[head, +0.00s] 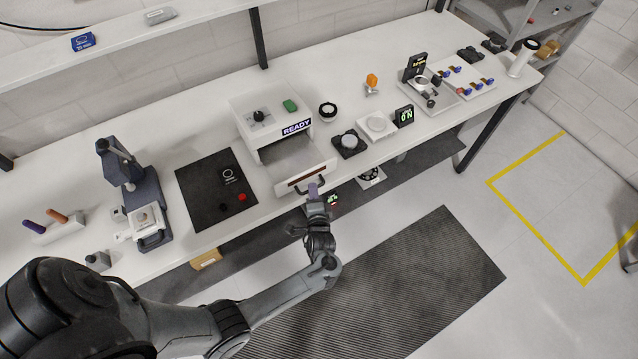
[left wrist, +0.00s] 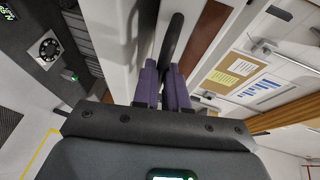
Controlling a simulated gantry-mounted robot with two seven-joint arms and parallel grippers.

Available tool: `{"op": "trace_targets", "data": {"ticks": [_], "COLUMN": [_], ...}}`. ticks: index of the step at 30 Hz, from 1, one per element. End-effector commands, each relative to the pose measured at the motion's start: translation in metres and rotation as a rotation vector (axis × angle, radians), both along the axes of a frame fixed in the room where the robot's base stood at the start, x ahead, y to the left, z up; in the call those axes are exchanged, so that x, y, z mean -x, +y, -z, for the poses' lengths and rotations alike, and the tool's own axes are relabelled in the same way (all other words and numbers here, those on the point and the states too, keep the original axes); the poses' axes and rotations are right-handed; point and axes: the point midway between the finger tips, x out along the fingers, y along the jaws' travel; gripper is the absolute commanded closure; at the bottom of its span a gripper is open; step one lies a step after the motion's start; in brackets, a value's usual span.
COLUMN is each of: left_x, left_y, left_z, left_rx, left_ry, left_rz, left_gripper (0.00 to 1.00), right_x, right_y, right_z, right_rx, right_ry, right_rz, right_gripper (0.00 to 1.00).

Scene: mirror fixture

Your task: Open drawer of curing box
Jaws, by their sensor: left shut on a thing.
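The white curing box (head: 263,106) stands on the bench, with a blue READY label on its front, a black knob and a green item on top. Its drawer (head: 298,158) is pulled out toward the bench's front edge, and the inside that shows looks empty. My left gripper (head: 313,188) is at the drawer front. In the left wrist view, its purple fingers (left wrist: 164,84) are shut on the dark drawer handle (left wrist: 173,38). The far part of the handle sticks out beyond the fingertips. My right gripper is not in view.
A black mat (head: 200,204) lies left of the box, and a grey press-like device (head: 130,175) stands beyond it. A black scale-like device (head: 349,144) sits right of the drawer. A lower shelf runs under the bench. The floor in front holds a dark mat (head: 400,290).

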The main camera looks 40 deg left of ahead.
Motion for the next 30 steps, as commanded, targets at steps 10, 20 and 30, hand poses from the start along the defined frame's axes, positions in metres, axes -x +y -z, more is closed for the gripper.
{"op": "trace_targets", "data": {"ticks": [10,20,30], "left_x": [-0.001,0.0,0.025], "left_y": [0.0,-0.001,-0.031], "left_z": [0.0,0.0,-0.006], "left_rx": [0.0,0.0,0.002], "left_ry": [-0.001,-0.001,0.001], "left_rz": [0.003,0.003,0.004], "left_gripper": [0.65,0.63,0.63], "right_x": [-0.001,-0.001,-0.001], "right_y": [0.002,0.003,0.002], "right_z": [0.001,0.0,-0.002], "right_rx": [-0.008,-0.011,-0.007], "right_ry": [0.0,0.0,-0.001], "right_rz": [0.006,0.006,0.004], "right_gripper": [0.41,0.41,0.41]}}
